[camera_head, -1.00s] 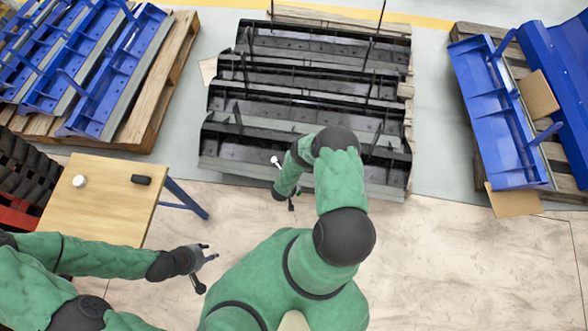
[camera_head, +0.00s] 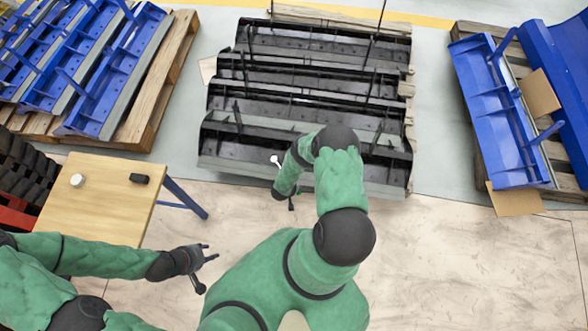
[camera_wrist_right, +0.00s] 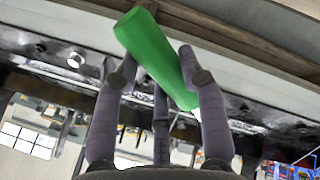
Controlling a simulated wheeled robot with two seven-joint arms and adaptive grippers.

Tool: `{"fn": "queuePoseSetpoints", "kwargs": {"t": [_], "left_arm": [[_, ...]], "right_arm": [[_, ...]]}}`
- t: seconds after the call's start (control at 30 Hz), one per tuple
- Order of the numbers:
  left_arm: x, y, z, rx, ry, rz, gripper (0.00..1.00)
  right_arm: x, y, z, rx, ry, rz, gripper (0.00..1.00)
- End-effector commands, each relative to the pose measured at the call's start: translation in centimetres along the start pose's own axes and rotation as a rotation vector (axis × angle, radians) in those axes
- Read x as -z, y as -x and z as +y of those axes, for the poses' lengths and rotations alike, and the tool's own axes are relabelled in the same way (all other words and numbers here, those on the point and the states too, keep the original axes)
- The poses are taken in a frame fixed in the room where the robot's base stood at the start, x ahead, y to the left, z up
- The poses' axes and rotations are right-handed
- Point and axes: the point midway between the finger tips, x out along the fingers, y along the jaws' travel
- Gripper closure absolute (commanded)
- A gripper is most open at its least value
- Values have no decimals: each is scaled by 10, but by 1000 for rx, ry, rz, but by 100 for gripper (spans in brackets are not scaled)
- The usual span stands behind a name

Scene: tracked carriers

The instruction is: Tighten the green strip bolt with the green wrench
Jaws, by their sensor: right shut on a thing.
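The green wrench shows in the right wrist view as a thick green handle (camera_wrist_right: 150,48), tilted across the picture. My right gripper (camera_wrist_right: 153,65) is shut on this handle, with its grey-purple fingers around it. Its fingers and the rest of the wrench are mostly hidden in the head view; a small pale tip (camera_head: 276,160) shows beside the right wrist, over the front black carrier (camera_head: 225,166). Round metal bolt heads (camera_wrist_right: 75,60) show along the dark strip in the wrist view; I cannot tell which is the green strip bolt. My left gripper (camera_head: 211,252) is open and empty above the floor.
Several black carriers lie on a wooden pallet (camera_head: 340,15) ahead. Blue carriers (camera_head: 110,80) stand on a pallet at left, others (camera_head: 490,110) at right. A wooden table (camera_head: 95,205) at left holds a white round thing and a black one. The floor at right is clear.

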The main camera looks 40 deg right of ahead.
Motion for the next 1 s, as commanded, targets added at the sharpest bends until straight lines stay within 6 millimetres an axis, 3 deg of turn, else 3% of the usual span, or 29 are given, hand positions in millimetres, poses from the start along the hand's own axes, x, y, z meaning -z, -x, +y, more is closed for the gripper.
{"fn": "queuePoseSetpoints", "kwargs": {"t": [1.0], "left_arm": [[0, -3, -1, 0, 0, 0, 60]], "right_arm": [[0, -9, -2, -1, -1, 1, 100]]}}
